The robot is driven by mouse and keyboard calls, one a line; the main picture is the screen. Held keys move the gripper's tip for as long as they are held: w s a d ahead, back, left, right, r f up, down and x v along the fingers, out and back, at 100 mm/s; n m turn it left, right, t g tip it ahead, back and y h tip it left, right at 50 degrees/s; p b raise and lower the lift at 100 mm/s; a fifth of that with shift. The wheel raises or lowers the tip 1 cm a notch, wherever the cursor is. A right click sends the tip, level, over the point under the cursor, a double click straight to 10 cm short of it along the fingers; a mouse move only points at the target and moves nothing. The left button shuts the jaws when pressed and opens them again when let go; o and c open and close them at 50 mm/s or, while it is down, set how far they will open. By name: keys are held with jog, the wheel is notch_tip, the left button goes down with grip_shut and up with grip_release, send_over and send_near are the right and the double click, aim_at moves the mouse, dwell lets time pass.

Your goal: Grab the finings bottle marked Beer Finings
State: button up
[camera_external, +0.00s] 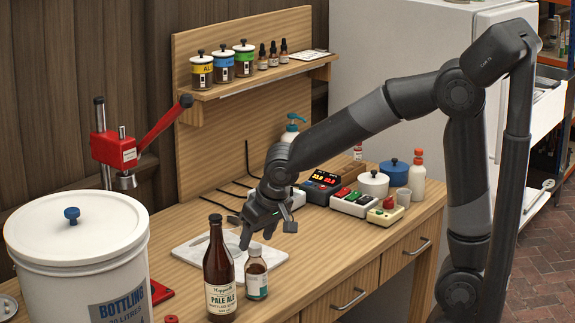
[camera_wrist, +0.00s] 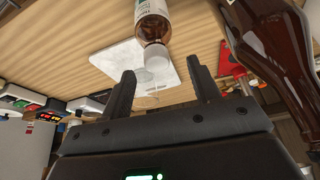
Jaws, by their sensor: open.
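A small brown bottle with a white cap and a white and teal label (camera_external: 257,280) stands upright at the front of the bench, likely the finings bottle; its print is too small to read. It also shows in the wrist view (camera_wrist: 153,22), with its white cap towards the gap between my fingers. My gripper (camera_external: 256,234) is open and empty, above the bench close to the cap. In the wrist view my two fingers (camera_wrist: 161,85) are spread, with the bottle beyond their tips, not between them.
A taller Pale Ale bottle (camera_external: 219,275) stands immediately left of the small bottle and looms at right in the wrist view (camera_wrist: 270,45). A white board (camera_external: 195,250) lies behind them. A large bottling bucket (camera_external: 80,265) stands left. Switch boxes (camera_external: 354,203) sit to the right.

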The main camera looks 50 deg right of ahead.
aim_at(256, 246)
jog(key=x, duration=0.4)
jog(key=shift+s+d+f, duration=0.1)
jog(key=shift+d+f, duration=0.1)
jog(key=shift+f, duration=0.1)
grip_shut()
dwell(0.3)
